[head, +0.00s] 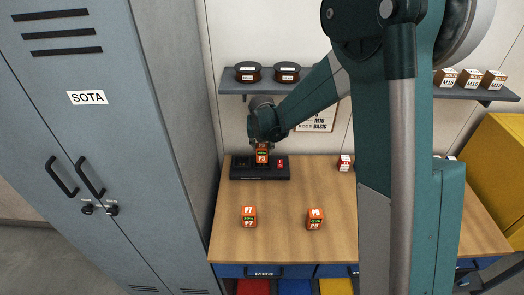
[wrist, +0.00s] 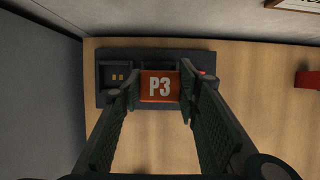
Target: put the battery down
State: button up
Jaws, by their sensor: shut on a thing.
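The battery is an orange block marked P3 (head: 262,154). It shows between my fingers in the wrist view (wrist: 160,87). My gripper (head: 262,141) is shut on it from above. The battery is at a black charger (head: 246,171) at the back left of the wooden bench. In the wrist view the charger (wrist: 114,97) lies under and around the battery, with an empty bay with two gold contacts (wrist: 117,76) to the left. I cannot tell whether the battery sits in a bay or hangs just above it.
Orange batteries P7 (head: 249,217) and P6 (head: 314,219) stand on the bench (head: 280,195) in front. A small red and white box (head: 344,162) is at the back. A shelf (head: 310,87) hangs above. A grey locker (head: 110,150) stands close on the left.

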aim_at(262, 151)
jog(key=shift+w, duration=0.1)
jog(key=shift+w, duration=0.25)
jog(key=shift+w+f, duration=0.15)
jog(key=shift+f, duration=1.6)
jog(key=shift+f, duration=0.2)
jog(key=o, duration=1.1)
jog(key=shift+o, duration=0.2)
jog(key=shift+r, duration=0.1)
jog(key=shift+r+p, duration=0.15)
jog(key=shift+p, duration=0.15)
jog(key=v, duration=1.2)
jog(key=shift+b, duration=0.3)
